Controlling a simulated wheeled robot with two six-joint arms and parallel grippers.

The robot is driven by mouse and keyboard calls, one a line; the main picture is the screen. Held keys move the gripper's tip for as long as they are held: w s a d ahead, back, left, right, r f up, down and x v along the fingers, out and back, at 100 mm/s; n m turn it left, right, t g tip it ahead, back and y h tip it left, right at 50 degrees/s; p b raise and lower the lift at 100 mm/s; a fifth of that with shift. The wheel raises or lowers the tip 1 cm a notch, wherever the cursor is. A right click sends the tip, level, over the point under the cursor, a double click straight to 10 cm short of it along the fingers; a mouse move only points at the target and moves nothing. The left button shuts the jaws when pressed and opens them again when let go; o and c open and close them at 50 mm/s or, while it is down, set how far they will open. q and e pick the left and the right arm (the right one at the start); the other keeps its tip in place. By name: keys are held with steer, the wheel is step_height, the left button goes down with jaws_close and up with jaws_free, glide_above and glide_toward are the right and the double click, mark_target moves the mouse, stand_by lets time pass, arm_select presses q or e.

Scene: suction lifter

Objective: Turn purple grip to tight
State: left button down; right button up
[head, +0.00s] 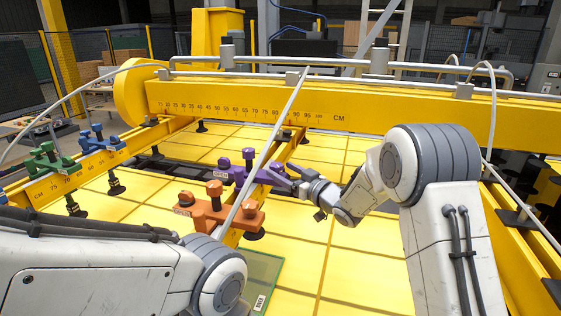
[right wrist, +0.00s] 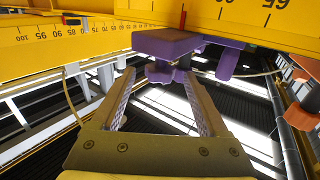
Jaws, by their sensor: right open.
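In the right wrist view the purple grip (right wrist: 176,44) spans the top, and a small purple knob (right wrist: 161,72) shows between or just beyond the open fingertips of my right gripper (right wrist: 158,78). I cannot tell whether the fingers touch it. My left arm crosses the lower left; its gripper is out of view.
An orange grip (head: 214,210) sits nearer on the same bar. Green (head: 50,157) and blue (head: 97,138) grips are on the left bar. Yellow panels (head: 372,262) lie below. A scaled yellow beam (head: 400,120) runs behind.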

steer(key=shift+x, duration=0.9)
jaws_close()
steer(key=m+t+h+b, duration=0.1)
steer(key=h+b, duration=0.1)
steer(key=b, duration=0.1)
steer(key=m+t+h+b, duration=0.1)
steer(key=m+h+b, duration=0.1)
steer(key=b, duration=0.2)
steer(key=a+m+t+h+b, duration=0.1)
steer(key=h+b, duration=0.1)
steer(key=b, duration=0.1)
steer(key=shift+s+f+m+b, duration=0.25)
steer(key=shift+f+m+b, duration=0.05)
steer(key=shift+f+b, duration=0.1)
steer(key=shift+r+m+t+h+b, duration=0.1)
steer(key=shift+m+t+h+b, duration=0.15)
steer(key=shift+h, duration=0.3)
steer(key=shift+r+m+t+h+b, duration=0.15)
steer(key=shift+m+h, duration=0.2)
steer(key=shift+h, duration=0.2)
steer(key=shift+a+r+m+h+p, duration=0.15)
steer(key=shift+m+h+p, duration=0.6)
steer(key=shift+h, duration=0.65)
steer(key=shift+m+h, duration=0.35)
steer(key=shift+h, duration=0.05)
